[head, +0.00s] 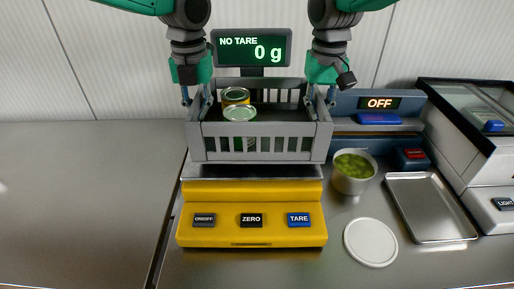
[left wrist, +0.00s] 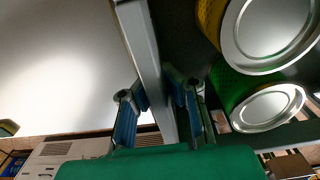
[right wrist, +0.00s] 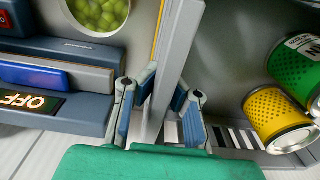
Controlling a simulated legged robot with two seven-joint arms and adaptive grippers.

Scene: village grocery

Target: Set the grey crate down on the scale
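The grey crate (head: 275,129) with slatted walls is over the yellow scale (head: 252,193), level and roughly centred, covering most of its plate (head: 252,172). Two cans, one yellow (right wrist: 275,115) and one green (right wrist: 300,68), stand inside it. My left gripper (head: 197,104) is shut on the crate's left wall, with one finger on each side in the left wrist view (left wrist: 155,98). My right gripper (head: 320,102) is shut on the right wall, also between its fingers in the right wrist view (right wrist: 172,88). The scale display (head: 252,48) reads NO TARE, 0 g. Any gap under the crate is hard to judge.
A bowl of green items (head: 354,172) stands close to the crate's right. A white lid (head: 370,242) and metal tray (head: 430,206) lie further right. A blue device (head: 378,118) reading OFF is behind the bowl. The counter on the left (head: 85,200) is clear.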

